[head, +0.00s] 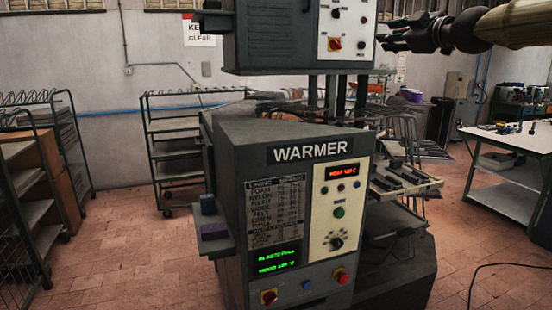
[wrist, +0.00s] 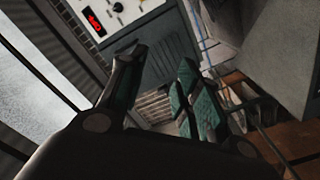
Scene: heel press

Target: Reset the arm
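My gripper (head: 392,38) is at the upper right of the head view, raised beside the upper cabinet of the machine and pointing left. In the wrist view its two fingers (wrist: 155,95) stand apart with nothing seen between them. My arm comes in from the right edge of the head view. The grey warmer machine (head: 228,160) fills the middle, below and left of my gripper. Its front has a lit red display, a green readout, a knob and several buttons.
The machine's upper cabinet (head: 270,38) is close to the left of my gripper. Wheeled racks (head: 180,127) stand at the left. A workbench (head: 510,138) with tools is at the right. Tiled floor is open between the machine and the bench. A dark cable lies at the lower right.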

